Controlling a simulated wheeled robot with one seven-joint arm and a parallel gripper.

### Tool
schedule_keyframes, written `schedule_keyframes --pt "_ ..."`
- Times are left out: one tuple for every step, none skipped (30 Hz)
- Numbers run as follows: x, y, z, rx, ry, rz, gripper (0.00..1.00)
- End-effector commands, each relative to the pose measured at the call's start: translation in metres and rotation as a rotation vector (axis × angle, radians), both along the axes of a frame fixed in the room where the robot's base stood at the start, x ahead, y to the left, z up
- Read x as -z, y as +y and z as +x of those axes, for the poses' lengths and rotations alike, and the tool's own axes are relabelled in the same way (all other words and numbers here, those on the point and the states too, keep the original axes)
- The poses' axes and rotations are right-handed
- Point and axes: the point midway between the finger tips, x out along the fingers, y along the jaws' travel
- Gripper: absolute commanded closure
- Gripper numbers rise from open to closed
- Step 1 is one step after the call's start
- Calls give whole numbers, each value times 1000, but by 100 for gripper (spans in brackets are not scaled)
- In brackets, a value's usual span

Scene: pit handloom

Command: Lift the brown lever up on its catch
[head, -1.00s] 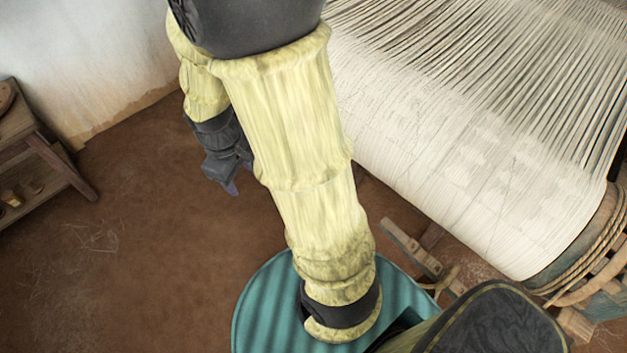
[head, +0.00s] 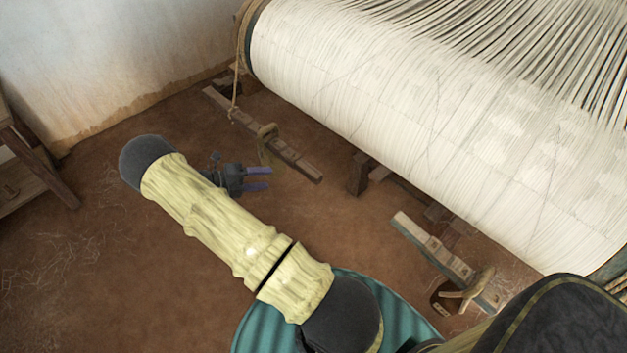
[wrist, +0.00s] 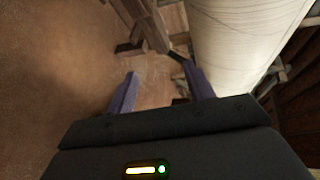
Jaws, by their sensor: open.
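A long brown wooden bar, which looks like a lever (head: 300,163), lies low beside the left part of the loom, with a rope loop around its middle. A similar, shorter bar (head: 430,245) with a wooden cross-piece is farther right; I cannot tell for sure which one is the task's lever, and no catch is clear. My gripper (head: 268,178) is open and empty, just left of and below the long bar's near end, apart from it. In the wrist view, my open fingers (wrist: 160,70) point toward wooden parts (wrist: 148,22) beside the loom's cloth roll.
The white cloth roll (head: 400,130) of the loom slopes across the upper right, above the bars. A dark wooden post (head: 358,175) stands between the two bars. A wooden stand (head: 35,165) is at the left edge.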

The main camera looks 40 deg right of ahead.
Motion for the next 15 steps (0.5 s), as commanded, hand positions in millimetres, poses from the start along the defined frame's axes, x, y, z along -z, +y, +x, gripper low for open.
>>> schedule_keyframes --pt "15 0 4 -32 57 -21 47" --pt "18 -1 6 -47 87 -30 47" --pt "20 -2 8 -60 116 -40 47" --pt "20 -2 9 -67 133 -45 47" --pt "21 -2 10 -72 144 -48 47" --pt "20 -2 10 -75 150 -51 47" --pt "20 -2 10 -75 152 -51 47" --pt "19 -2 10 -75 152 -50 47" --pt "19 -2 10 -76 152 -49 47" --pt "19 -2 10 -75 151 -49 47" --pt "19 -2 10 -74 151 -49 47" --pt "19 -2 10 -74 151 -48 47" --pt "19 -2 10 -74 151 -48 47" --pt "19 -3 10 -74 151 -48 47" --pt "19 -3 9 -73 150 -48 47"
